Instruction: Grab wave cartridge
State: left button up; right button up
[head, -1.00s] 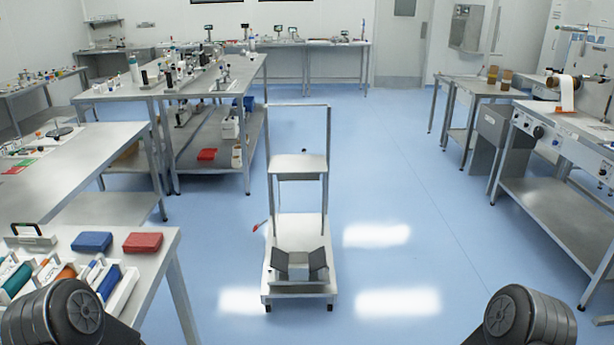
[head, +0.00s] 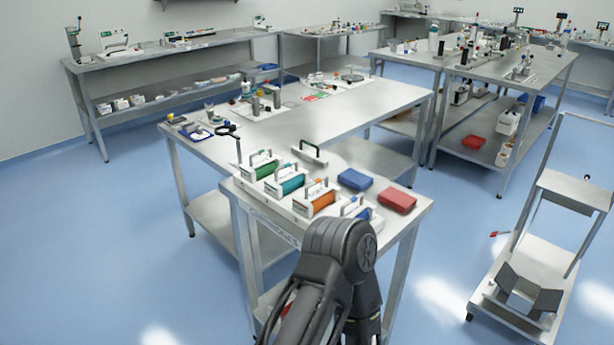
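A row of cartridges with coloured rolls in white, handled frames stands on the near bench (head: 395,238) in the head view. From left to right are a green cartridge (head: 260,170), a teal cartridge (head: 291,186), an orange cartridge (head: 322,202) and a blue cartridge (head: 368,213). The blue one is partly hidden by one of my arm links. I cannot tell which cartridge is the wave one, as their labels are too small to read. My arm rises at the bottom centre, in front of the bench. Neither gripper's fingers show.
A blue box (head: 354,179) and a red box (head: 397,201) lie right of the cartridges. A long steel table (head: 370,115) adjoins behind. A wheeled cart (head: 545,258) stands at right. Blue floor is open at left and between bench and cart.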

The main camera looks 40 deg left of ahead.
aim_at(279, 187)
jog(key=u, duration=1.7)
